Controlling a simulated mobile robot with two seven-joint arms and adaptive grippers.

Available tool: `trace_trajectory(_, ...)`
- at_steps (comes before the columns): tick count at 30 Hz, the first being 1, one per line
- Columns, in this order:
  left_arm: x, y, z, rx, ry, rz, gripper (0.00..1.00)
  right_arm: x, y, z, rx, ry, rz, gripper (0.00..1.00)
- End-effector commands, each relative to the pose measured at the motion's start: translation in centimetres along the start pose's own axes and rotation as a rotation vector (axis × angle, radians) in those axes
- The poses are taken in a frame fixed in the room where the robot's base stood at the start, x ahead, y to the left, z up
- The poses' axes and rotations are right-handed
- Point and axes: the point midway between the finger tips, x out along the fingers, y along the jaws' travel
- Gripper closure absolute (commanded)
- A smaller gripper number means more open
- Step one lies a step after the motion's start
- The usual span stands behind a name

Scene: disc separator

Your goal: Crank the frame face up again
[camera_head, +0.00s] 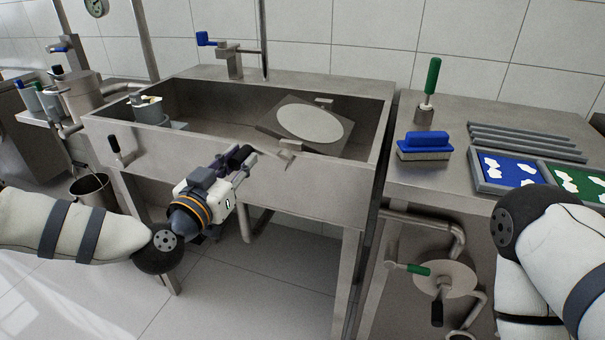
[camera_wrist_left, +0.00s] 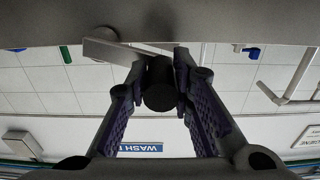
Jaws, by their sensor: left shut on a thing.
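The frame (camera_head: 281,134), a grey square plate with a pale round disc (camera_head: 310,124) on it, sits tilted inside the steel sink. The pale disc side shows toward me; its underside is hidden. A metal crank arm (camera_head: 270,158) reaches over the sink's front rim. My left gripper (camera_head: 241,160) is shut on the black crank handle in front of the sink. In the left wrist view the handle (camera_wrist_left: 160,88) sits between the purple-padded fingers, with the metal crank arm (camera_wrist_left: 108,48) beside it. My right arm shows at the right, but its gripper is not in view.
The steel sink (camera_head: 255,177) has a tap (camera_head: 232,62) at the back. On the right bench are a blue brush (camera_head: 424,143), a green-handled tool (camera_head: 432,78) and framed blue and green panels. A bucket (camera_head: 92,190) stands at the left. A handled round plate (camera_head: 446,279) is below the bench.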

Motion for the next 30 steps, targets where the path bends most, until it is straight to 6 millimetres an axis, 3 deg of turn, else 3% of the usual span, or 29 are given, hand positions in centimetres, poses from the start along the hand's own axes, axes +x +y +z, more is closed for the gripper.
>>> trace_trajectory(1, 0.0, -0.7, 0.0, 0.001, 0.001, -0.018, 1.0, 0.0, 0.0, 0.0, 0.0, 0.001, 0.0, 0.6)
trace_trajectory(9, 0.0, -0.7, 0.1, 0.001, -0.001, -0.019, 1.0, -0.1, 0.0, -0.1, 0.0, 0.003, 0.0, 0.6)
trace_trajectory(19, -0.1, -0.9, 2.2, 0.0, -0.01, -0.019, 1.0, 0.7, 0.0, 0.4, 0.0, -0.021, 0.001, 0.6)
trace_trajectory(28, -0.2, -0.9, 2.3, 0.0, -0.012, -0.018, 1.0, 0.7, 0.0, 0.4, 0.0, -0.02, 0.001, 0.6)
trace_trajectory(29, -0.2, -0.9, 2.3, 0.0, -0.012, -0.018, 0.72, 0.7, 0.0, 0.4, 0.0, -0.02, 0.001, 0.6)
trace_trajectory(30, -0.2, -0.9, 2.3, 0.0, -0.012, -0.017, 0.63, 0.7, 0.0, 0.4, 0.0, -0.021, 0.001, 0.6)
